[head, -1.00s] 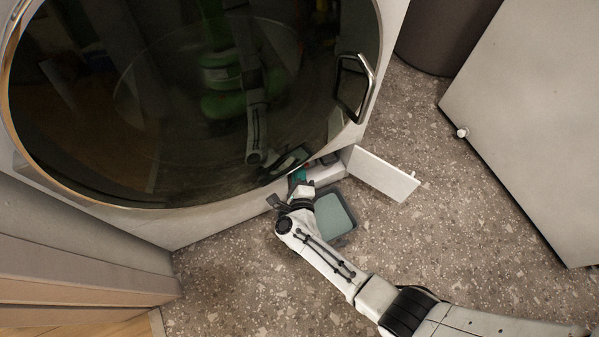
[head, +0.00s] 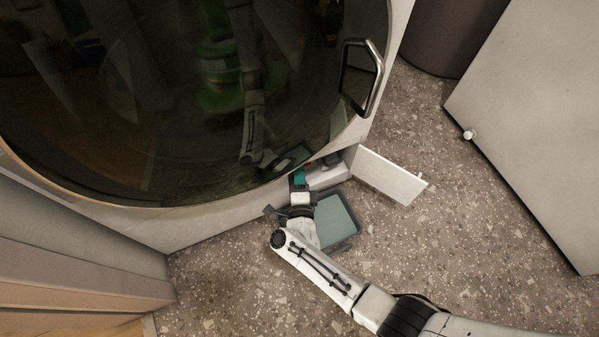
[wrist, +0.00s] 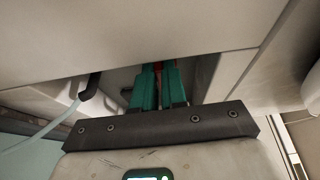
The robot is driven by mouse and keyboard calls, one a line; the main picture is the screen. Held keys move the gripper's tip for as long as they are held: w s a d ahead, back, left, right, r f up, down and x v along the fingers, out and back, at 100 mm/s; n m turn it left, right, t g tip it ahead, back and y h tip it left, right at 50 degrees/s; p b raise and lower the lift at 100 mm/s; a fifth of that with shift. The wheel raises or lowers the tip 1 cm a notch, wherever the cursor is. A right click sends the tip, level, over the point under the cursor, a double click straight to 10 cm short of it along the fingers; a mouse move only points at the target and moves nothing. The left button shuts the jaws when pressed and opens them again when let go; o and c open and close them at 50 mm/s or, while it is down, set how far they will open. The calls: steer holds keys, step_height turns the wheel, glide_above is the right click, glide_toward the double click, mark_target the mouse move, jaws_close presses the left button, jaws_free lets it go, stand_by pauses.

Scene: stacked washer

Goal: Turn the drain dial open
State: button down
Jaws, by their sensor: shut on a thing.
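A small red part, apparently the drain dial (wrist: 158,67), sits inside the low recess at the bottom of the washer (head: 225,215). Only a sliver of it shows between the green fingers in the wrist view; its turned angle cannot be seen. My gripper (wrist: 158,78) reaches up into the recess with its two green fingers close together, shut on this red part. In the head view my gripper (head: 299,178) is at the opening below the round door, partly hidden by the washer's edge.
The white access flap (head: 390,176) stands open to the right of the recess. A shallow teal tray (head: 338,222) lies on the floor below it. A black hose end (wrist: 90,86) hangs left of my fingers. A white panel (head: 535,120) stands at right; floor between is clear.

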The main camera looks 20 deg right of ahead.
steer(key=c, duration=1.2)
jaws_free()
steer(key=shift+s, duration=0.1)
steer(key=p+v, duration=0.3)
steer(key=v, duration=0.7)
steer(key=shift+s+a+f, duration=0.1)
steer(key=shift+s, duration=0.25)
